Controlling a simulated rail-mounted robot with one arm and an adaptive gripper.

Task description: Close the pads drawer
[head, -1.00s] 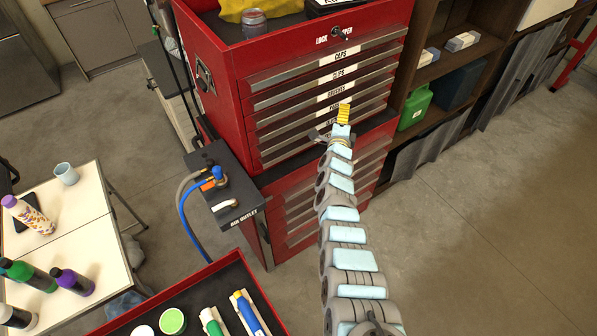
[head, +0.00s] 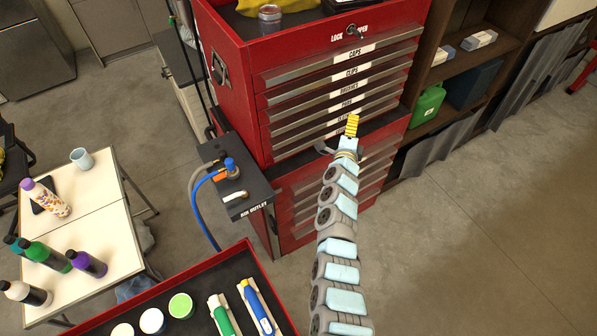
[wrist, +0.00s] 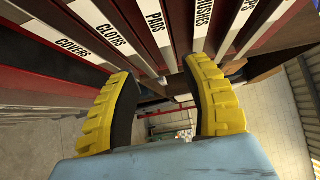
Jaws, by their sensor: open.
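The pads drawer (head: 347,101) is one of the slim drawers in the red tool cabinet, with a white PADS label that also shows at the top of the wrist view (wrist: 153,15). In the head view its front looks about in line with its neighbours; I cannot tell whether it stands out slightly. My gripper (head: 352,125) has yellow fingers and is in front of the lower drawers, near the cloths and covers labels. In the wrist view the fingers (wrist: 159,75) are apart with nothing between them, below the label row. I see no clear contact with a drawer.
The cabinet has a lower drawer section (head: 315,195). A box marked air outlet (head: 245,190) stands at its left. Floor at right is clear.

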